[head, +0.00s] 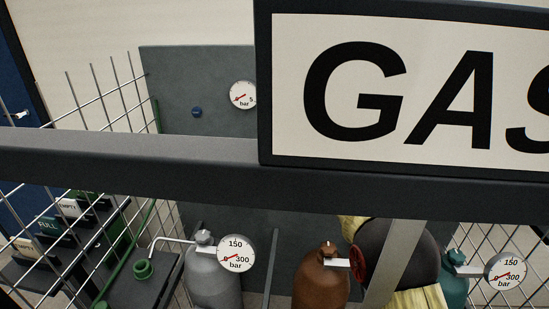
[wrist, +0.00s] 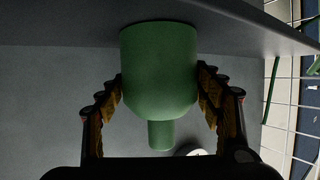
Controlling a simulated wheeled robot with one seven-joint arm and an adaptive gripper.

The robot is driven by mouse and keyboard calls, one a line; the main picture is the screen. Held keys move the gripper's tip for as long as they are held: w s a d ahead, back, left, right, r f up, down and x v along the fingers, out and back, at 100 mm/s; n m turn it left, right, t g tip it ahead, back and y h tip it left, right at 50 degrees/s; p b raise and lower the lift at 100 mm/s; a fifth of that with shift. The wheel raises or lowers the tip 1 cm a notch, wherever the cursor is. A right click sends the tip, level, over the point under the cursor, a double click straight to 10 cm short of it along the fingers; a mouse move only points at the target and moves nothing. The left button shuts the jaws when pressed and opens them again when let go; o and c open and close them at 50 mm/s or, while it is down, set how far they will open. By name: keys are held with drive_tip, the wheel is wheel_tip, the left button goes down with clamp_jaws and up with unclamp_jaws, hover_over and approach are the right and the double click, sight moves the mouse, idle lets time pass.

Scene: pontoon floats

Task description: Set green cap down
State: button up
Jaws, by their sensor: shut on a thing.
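The green cap (wrist: 158,68) is a smooth matte cylinder with a narrower stub at its lower end in the wrist view. My gripper (wrist: 160,76) is shut on it, with a dark finger and yellowish pad on each side. A plain grey surface lies behind it. The cap's upper end overlaps a darker grey band, and I cannot tell whether it touches. I cannot make out my gripper or the held cap in the head view.
In the head view, a dark rail (head: 150,160) and GAS sign (head: 285,140) cross in front. Behind stand a grey cylinder (head: 210,280), a brown cylinder (head: 320,280) and a teal cylinder (head: 454,283). A green ring-shaped fitting (head: 143,270) sits on a dark surface at left.

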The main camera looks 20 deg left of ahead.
drive_tip(key=o, duration=1.4)
drive_tip(key=shift+c, duration=0.2)
drive_tip(key=shift+o, duration=1.3)
drive_tip(key=shift+f, duration=0.1)
drive_tip(key=shift+s+d, duration=0.1)
